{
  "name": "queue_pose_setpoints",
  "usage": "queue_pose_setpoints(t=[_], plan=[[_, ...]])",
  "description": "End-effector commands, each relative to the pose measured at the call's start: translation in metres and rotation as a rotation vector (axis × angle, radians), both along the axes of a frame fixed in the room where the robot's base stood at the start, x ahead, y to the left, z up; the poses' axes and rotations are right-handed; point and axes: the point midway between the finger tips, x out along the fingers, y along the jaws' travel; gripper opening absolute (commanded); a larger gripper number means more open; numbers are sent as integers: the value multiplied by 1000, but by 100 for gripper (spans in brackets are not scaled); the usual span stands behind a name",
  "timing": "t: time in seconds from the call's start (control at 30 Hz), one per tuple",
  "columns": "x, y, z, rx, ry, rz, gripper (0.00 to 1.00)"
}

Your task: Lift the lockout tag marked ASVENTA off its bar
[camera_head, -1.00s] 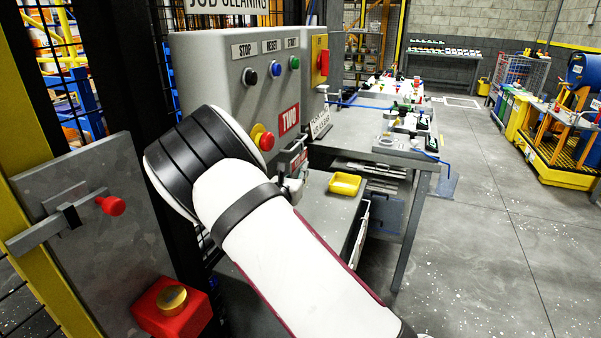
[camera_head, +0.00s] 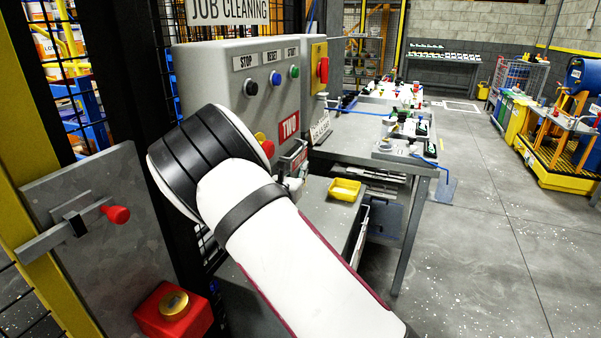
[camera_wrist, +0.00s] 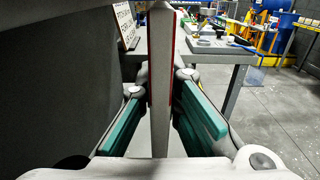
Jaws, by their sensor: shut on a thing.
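In the head view, my gripper (camera_head: 292,186) is small and partly hidden behind my arm, below the red TWO label of the grey control box (camera_head: 215,62). The bar cannot be made out.
A yellow tray (camera_head: 345,189) sits on a low shelf right of my gripper. A metal workbench (camera_head: 345,148) with fixtures stands beyond, bearing a white lettered sign (camera_head: 320,129). A red-knobbed latch (camera_head: 117,214) and red button box (camera_head: 172,312) are at left.

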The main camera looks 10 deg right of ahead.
Motion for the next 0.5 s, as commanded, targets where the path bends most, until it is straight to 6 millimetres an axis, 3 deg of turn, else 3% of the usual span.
queue_pose_setpoints(t=[0.5], plan=[[-11, -15, 2, -1, -2, 0, 0]])
